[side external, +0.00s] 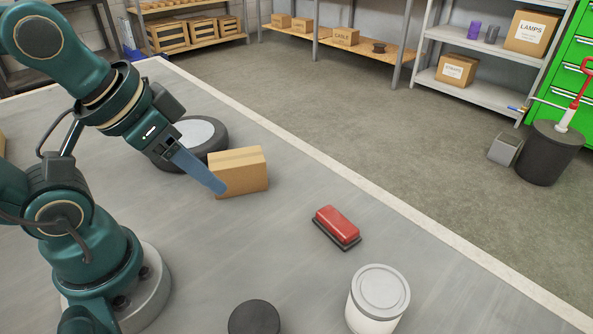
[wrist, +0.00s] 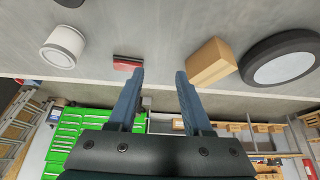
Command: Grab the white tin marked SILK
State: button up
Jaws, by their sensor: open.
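The white tin (side external: 372,316) stands upright at the front right of the bed in the side view, its bottom cut off by the picture edge. It has a round grey-white lid, and no SILK marking is readable. It also shows at the upper left of the wrist view (wrist: 61,52). My gripper (side external: 220,188) is well to the left of and behind the tin in the side view, with its fingertips by the cardboard box. In the wrist view my gripper (wrist: 160,76) has its two blue fingers apart, with nothing between them.
The cardboard box (side external: 240,172) and a wheel (side external: 205,134) lie beside my gripper. A red light (side external: 337,225) lies between box and tin. A black round thing (side external: 254,319) is left of the tin. Bare grey bed separates these.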

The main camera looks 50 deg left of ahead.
jog(key=o, duration=0.8)
